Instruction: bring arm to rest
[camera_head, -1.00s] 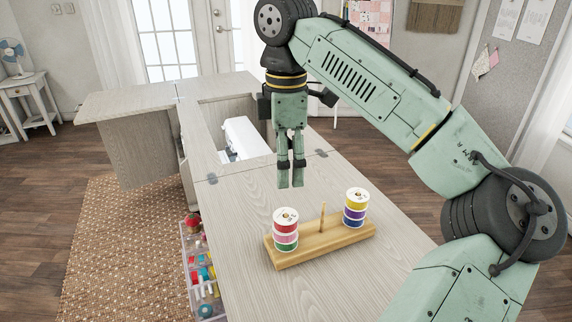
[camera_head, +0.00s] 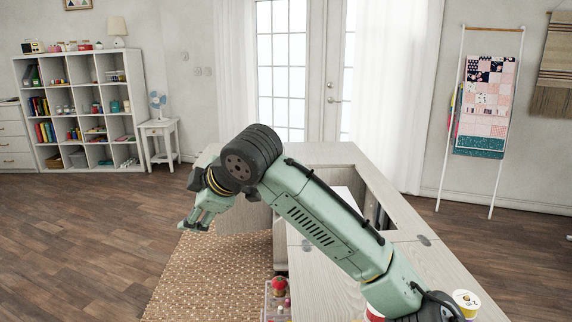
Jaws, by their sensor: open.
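My gripper (camera_head: 186,226) is at the left end of my raised, bent arm, in the left-middle of the head view. It is small in the picture and shows nothing held. It hangs in the air over the woven rug, left of the sewing cabinet (camera_head: 325,262). At the bottom right, a yellow-topped spool (camera_head: 466,299) shows beside my arm. A bit of a red spool (camera_head: 374,315) shows left of it. My arm and the picture's lower edge hide the rest of the spools and their wooden stand.
The woven rug (camera_head: 222,268) lies left of the cabinet. A tray of sewing items (camera_head: 278,296) hangs at the cabinet's left side. A white shelf (camera_head: 85,110), a small table with a fan (camera_head: 160,130) and a quilt ladder (camera_head: 486,120) stand farther back. The floor at left is clear.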

